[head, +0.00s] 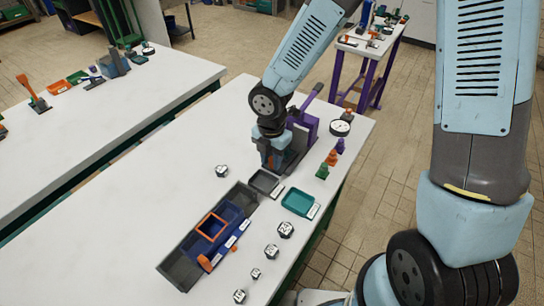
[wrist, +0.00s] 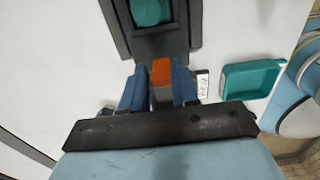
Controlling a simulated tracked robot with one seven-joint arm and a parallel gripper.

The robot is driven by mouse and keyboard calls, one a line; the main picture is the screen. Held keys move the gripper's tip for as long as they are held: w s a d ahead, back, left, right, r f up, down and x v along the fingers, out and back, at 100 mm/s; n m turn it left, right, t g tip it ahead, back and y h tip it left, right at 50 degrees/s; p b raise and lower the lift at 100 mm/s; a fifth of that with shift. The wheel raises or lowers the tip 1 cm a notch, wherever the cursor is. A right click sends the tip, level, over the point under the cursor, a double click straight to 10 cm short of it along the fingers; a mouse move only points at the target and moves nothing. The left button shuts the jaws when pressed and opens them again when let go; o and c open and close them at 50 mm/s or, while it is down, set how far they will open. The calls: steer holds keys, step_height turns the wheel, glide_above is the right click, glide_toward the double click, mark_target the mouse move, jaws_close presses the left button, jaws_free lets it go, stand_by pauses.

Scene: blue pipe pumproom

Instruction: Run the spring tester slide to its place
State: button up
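The spring tester (head: 303,125) stands at the far end of the white bench, with a purple upright, a lever and a dark base. In the wrist view its dark channel frame (wrist: 122,30) runs up from the fingers and has a teal round part (wrist: 150,10) in it. My gripper (head: 272,160) points down at the near side of the tester. In the wrist view its blue fingers (wrist: 160,85) lie against both sides of an orange-topped block (wrist: 161,72), which looks like the slide's grip. The slide's lower part is hidden.
A teal tray (head: 298,202) and a dark grey tray (head: 264,182) lie close in front of the tester. A round gauge (head: 340,128) and small coloured pieces (head: 331,158) stand to its right. A long dark rack (head: 183,270) and hex weights (head: 286,230) lie nearer.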

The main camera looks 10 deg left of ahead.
steer(key=o, duration=0.4)
steer(key=shift+s, duration=0.1)
step_height(320, 180, up, 14)
steer(key=shift+f, duration=0.15)
stand_by(0.5)
stand_by(0.3)
